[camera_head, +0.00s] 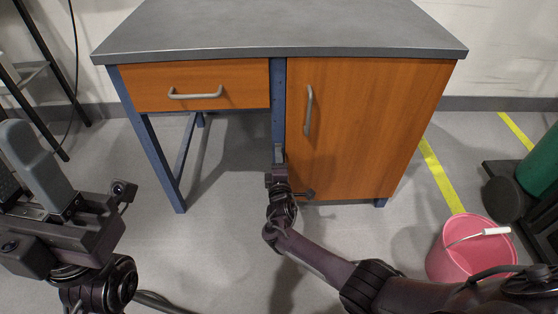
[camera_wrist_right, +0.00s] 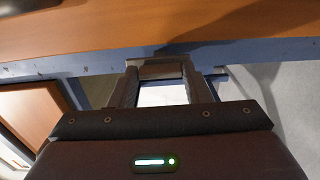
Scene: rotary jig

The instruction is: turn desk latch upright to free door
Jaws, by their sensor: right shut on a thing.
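The desk (camera_head: 290,28) has a grey top. An orange-brown wooden door (camera_head: 365,130) with a grey bar handle fills its right side and looks closed. The latch (camera_wrist_right: 160,71) is a small grey metal piece on the blue post (camera_head: 278,100) left of the door. My right gripper (camera_head: 279,157) is at the lower part of this post. In the right wrist view its two fingers stand on either side of the latch, shut on it. The fingers partly hide the latch, so its exact tilt is unclear. My left gripper (camera_head: 32,165) is at the left edge, away from the desk.
A drawer (camera_head: 198,84) with a grey handle is at the desk's upper left, with open leg room below. A pink bucket (camera_head: 468,250) and a green cylinder (camera_head: 541,165) stand at the right. Floor in front of the door is mostly clear.

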